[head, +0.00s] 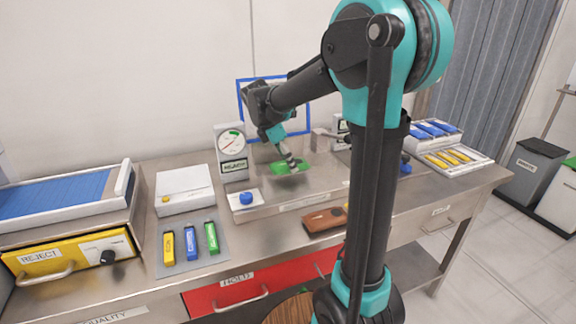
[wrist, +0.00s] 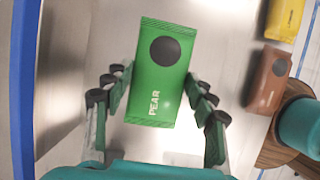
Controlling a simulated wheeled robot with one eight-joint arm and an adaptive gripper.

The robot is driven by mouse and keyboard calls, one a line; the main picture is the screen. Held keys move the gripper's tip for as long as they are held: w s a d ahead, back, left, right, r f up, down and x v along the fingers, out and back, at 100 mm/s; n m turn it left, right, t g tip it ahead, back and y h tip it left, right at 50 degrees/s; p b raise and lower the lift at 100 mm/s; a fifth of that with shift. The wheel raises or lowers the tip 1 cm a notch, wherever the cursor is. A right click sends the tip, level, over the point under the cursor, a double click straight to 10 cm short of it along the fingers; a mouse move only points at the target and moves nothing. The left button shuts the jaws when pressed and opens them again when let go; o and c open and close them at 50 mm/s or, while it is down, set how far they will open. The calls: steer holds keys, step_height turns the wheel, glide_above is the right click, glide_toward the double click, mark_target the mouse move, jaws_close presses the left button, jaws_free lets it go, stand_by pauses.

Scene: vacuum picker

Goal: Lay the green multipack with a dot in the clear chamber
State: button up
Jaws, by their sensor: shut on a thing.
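The green multipack (head: 279,168) is at my gripper (head: 291,160), over the low metal platform behind the table's front edge. In the wrist view the pack (wrist: 158,95) shows a black dot and the word PEAR, and lies slightly tilted between the fingers of my gripper (wrist: 158,92). My gripper is shut on the pack. The clear chamber seems to be this platform with a blue-framed clear lid (head: 240,88) standing raised behind my wrist. I cannot tell whether the pack touches the chamber floor.
A gauge box (head: 231,150) and a blue button (head: 246,198) stand left of the chamber. A brown pack (head: 325,220) lies in front. Yellow, blue and green packs lie on a grey mat (head: 190,262) at left. A white tray (head: 456,158) holds yellow packs at right.

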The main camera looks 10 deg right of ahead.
steer(key=shift+f, duration=0.8)
steer(key=shift+f, duration=0.15)
steer(key=o, duration=1.3)
steer(key=shift+c, duration=0.2)
steer(key=v, duration=1.2)
steer(key=shift+d, duration=0.1)
